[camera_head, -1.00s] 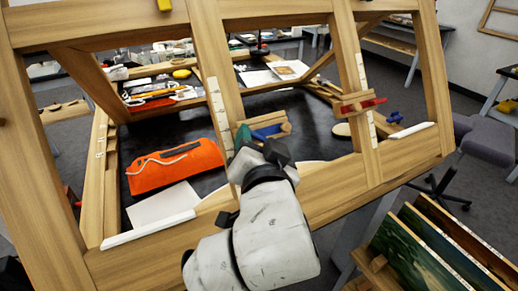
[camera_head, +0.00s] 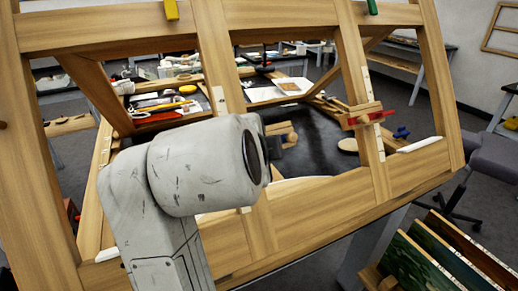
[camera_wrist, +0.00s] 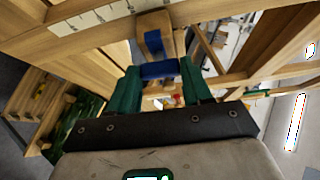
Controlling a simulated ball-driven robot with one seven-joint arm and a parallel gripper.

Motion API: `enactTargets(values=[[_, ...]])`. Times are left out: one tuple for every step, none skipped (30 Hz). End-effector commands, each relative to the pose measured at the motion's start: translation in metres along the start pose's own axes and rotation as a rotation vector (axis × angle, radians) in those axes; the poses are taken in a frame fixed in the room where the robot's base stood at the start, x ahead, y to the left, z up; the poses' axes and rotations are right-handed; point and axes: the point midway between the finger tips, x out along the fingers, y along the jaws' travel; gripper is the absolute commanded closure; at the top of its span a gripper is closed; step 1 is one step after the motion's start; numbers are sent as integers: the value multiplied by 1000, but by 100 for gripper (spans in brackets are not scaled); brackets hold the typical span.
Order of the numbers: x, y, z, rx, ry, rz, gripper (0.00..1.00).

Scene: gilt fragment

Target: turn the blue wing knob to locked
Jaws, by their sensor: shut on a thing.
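The blue wing knob (camera_wrist: 158,70) shows in the wrist view as a blue bar between the two green fingers of my gripper (camera_wrist: 160,67). My gripper is shut on it. Behind it is a wooden block (camera_wrist: 153,22) with a blue strip on its face, beside a wooden bar. In the head view my pale arm covers the knob and the fingers. Only the end of the wooden block (camera_head: 289,132) shows there, right of a dark part of my gripper. No locked mark can be made out.
A large wooden frame (camera_head: 330,205) stands tilted before me. A red wing knob (camera_head: 376,116) sits on its right bar. A yellow piece (camera_head: 171,10) and a green piece (camera_head: 372,7) are on the top rail. Painted panels (camera_head: 440,250) lean at lower right.

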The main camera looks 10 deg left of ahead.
Motion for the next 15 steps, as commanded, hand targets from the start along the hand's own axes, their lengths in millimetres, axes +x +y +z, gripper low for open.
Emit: enactTargets(values=[[0, -2, 0, 40, -2, 23, 82], [0, -2, 0, 63, -1, 38, 82], [0, -3, 0, 95, -2, 58, 82], [0, -4, 0, 120, -2, 72, 82], [0, -4, 0, 143, -2, 89, 82], [0, -5, 0, 175, -2, 109, 82], [0, -5, 0, 200, -1, 124, 82], [0, -5, 0, 224, -1, 139, 82], [0, -6, -1, 256, -1, 159, 82], [0, -6, -1, 280, -1, 176, 82], [0, -6, -1, 304, -1, 190, 82], [0, -7, -1, 337, -1, 210, 82], [0, -7, -1, 360, -1, 226, 82], [0, -8, -1, 384, -2, 240, 82], [0, -8, -1, 417, -2, 261, 82]])
